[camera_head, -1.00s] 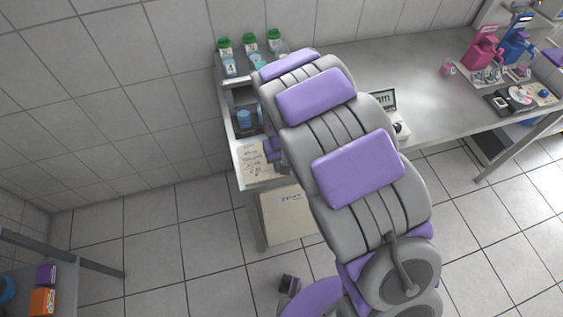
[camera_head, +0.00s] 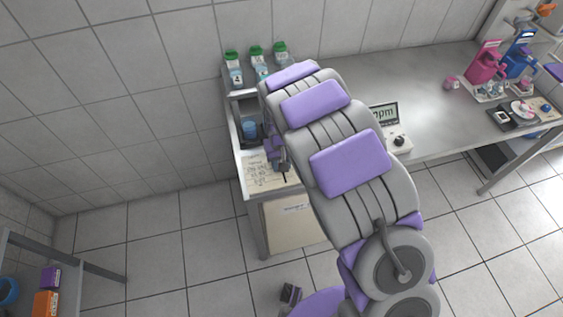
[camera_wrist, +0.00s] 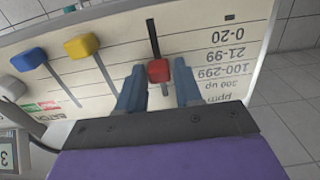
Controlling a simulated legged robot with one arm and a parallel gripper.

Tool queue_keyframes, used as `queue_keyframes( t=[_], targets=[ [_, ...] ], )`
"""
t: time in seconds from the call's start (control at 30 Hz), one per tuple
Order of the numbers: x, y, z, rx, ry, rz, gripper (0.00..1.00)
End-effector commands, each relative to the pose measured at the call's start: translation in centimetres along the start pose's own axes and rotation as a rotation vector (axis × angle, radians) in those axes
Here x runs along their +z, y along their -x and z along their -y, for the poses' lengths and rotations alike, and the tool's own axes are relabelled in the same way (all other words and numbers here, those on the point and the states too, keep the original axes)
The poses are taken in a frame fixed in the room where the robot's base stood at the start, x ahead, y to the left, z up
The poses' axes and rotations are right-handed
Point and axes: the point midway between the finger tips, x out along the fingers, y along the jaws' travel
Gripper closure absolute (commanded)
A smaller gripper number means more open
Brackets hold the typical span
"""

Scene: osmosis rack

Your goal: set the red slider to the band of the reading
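The red slider (camera_wrist: 157,71) stands in a dark slot on the pale band panel (camera_wrist: 110,28), seen upside down in the wrist view. Printed rows read 0-20, 21-99, 100-299 and 300 up, with ppm. The red knob appears near the 21-99 and 100-299 rows; its exact band is unclear. My gripper (camera_wrist: 157,85) is open, with one blue-grey finger on each side of the knob and small gaps visible. In the head view my gripper (camera_head: 276,152) is over the panel (camera_head: 262,176). The ppm meter (camera_head: 384,114) is partly hidden by my arm; its number is unreadable.
Yellow (camera_wrist: 82,46) and blue (camera_wrist: 28,60) sliders stand beside the red one. Green-capped bottles (camera_head: 256,60) stand at the back of the bench. Pink (camera_head: 486,62) and blue (camera_head: 520,55) dispensers are at the far right. Bare bench top (camera_head: 430,85) lies between.

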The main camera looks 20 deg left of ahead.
Motion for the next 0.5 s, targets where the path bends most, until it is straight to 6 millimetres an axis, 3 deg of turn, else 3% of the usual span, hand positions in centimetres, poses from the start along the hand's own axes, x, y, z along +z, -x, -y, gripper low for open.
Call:
queue_keyframes(
  t=[0.17,0.5],
  targets=[
    [-0.02,-0.02,-0.03,0.000,0.000,0.000,0.49],
    [-0.04,0.68,-0.04,0.000,0.000,-0.001,0.49]
  ],
)
